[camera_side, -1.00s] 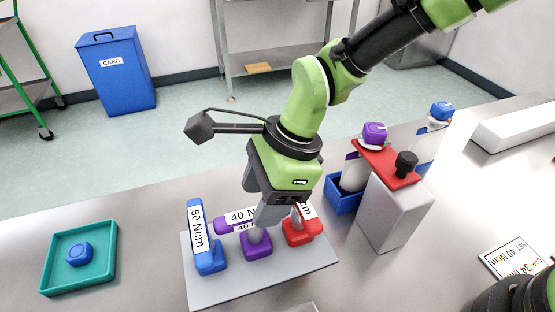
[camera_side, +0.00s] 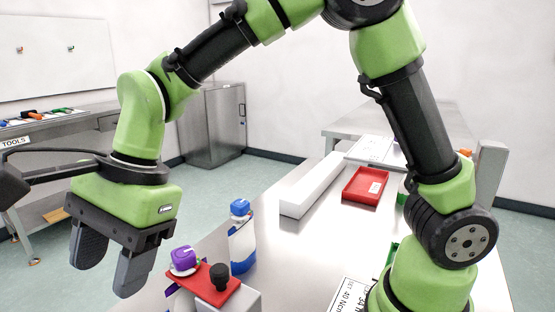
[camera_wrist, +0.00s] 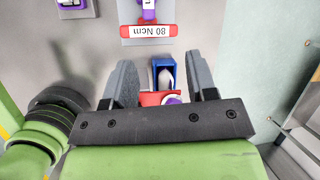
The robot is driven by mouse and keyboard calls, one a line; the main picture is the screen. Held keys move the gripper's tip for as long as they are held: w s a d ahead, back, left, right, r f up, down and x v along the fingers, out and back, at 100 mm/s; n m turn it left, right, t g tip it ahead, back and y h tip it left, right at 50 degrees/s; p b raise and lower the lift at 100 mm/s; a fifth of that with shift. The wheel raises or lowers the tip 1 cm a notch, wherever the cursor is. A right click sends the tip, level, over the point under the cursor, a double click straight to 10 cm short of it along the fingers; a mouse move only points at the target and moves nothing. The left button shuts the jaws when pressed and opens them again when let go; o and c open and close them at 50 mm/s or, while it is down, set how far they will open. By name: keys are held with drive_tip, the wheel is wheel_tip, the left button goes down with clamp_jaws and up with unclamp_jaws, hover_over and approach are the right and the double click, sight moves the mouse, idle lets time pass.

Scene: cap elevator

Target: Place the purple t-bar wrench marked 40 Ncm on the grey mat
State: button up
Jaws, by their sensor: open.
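My gripper (camera_side: 106,278) is open and empty in the side view, its fingers hanging down left of the red-topped fixture. In the wrist view the gripper (camera_wrist: 158,62) has its two fingers wide apart. Above them there, a red wrench (camera_wrist: 148,31) marked 80 Ncm stands on a grey rack (camera_wrist: 190,12). A purple bar (camera_wrist: 148,12) with a white label shows just above it, cut by the frame's top; its marking is unreadable. At the top left is a grey piece (camera_wrist: 76,14) with white and purple parts, mostly cut off. I cannot tell whether it is the mat.
A blue-capped bottle (camera_side: 241,240) stands behind. A red tray (camera_side: 365,186) and a white block (camera_side: 313,186) lie farther back.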

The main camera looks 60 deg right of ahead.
drive_tip(key=s+d+r+n+t, duration=0.3)
drive_tip(key=s+d+r+n, duration=0.2)
drive_tip(key=d+r, duration=0.45)
drive_tip(key=s+d+f+n+t+h, duration=0.1)
drive_tip(key=s+d+n+t+h, duration=0.1)
drive_tip(key=s+d+n, duration=0.4)
drive_tip(key=s+d, duration=0.3)
drive_tip(key=shift+s+d+f+n+t+h, duration=0.15)
drive_tip(key=shift+s+f+n+t+h, duration=0.15)
drive_tip(key=shift+s+f+t, duration=0.1)
